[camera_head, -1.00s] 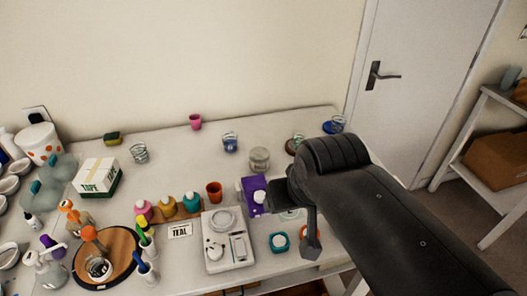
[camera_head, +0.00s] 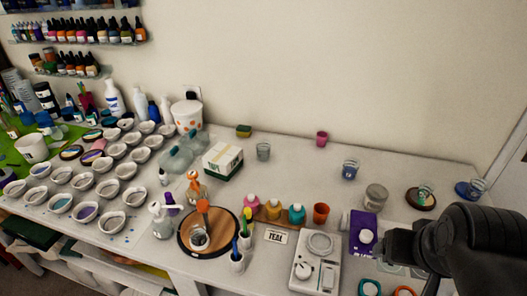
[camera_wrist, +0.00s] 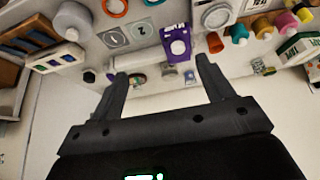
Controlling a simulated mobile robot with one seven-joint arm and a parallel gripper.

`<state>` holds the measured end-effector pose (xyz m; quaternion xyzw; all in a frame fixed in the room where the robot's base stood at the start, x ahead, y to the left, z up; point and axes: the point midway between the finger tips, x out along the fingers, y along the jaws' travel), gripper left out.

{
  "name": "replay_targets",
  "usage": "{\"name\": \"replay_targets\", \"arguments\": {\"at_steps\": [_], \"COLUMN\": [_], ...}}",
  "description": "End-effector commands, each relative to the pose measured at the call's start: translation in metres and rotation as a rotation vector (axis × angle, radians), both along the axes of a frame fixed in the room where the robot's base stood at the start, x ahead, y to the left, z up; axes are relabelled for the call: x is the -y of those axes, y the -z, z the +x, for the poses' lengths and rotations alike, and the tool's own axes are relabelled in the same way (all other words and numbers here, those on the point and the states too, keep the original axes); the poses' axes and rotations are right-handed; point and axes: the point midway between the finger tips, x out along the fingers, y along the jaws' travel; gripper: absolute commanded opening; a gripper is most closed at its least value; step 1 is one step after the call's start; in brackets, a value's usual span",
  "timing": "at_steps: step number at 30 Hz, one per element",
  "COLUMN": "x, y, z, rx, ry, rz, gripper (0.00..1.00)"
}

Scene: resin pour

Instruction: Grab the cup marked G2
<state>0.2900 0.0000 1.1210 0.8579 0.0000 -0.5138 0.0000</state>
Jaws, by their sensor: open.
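No G2 mark is legible on any cup. In the head view, small clear cups stand on the table: a greyish one (camera_head: 263,151) at the back, one with blue contents (camera_head: 350,169), one with green on a brown round (camera_head: 425,193), and one on a blue round (camera_head: 475,187) at the far right. My gripper (camera_head: 400,246) is at the lower right, over the table's front part beside the purple box (camera_head: 363,232). In the wrist view my gripper (camera_wrist: 162,70) is open and empty, its fingers apart, with small blurred cups beyond the tips.
A lidded jar (camera_head: 375,197), pink cup (camera_head: 322,138) and orange cup (camera_head: 321,213) stand nearby. A white scale (camera_head: 315,262) is at the front. The back middle is clearer.

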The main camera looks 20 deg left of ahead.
Motion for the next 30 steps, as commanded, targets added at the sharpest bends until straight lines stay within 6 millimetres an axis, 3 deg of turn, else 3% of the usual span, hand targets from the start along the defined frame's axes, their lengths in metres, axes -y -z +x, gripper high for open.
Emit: {"name": "replay_targets", "arguments": {"at_steps": [20, 23, 30], "x": [-0.002, -0.007, -0.037], "y": [-0.004, -0.014, -0.047], "z": [0.006, 0.022, 0.094], "rx": [-0.002, -0.011, -0.040], "ry": [-0.012, -0.048, -0.209], "rz": [-0.004, -0.016, -0.060], "gripper": [0.78, 0.78, 0.78]}}
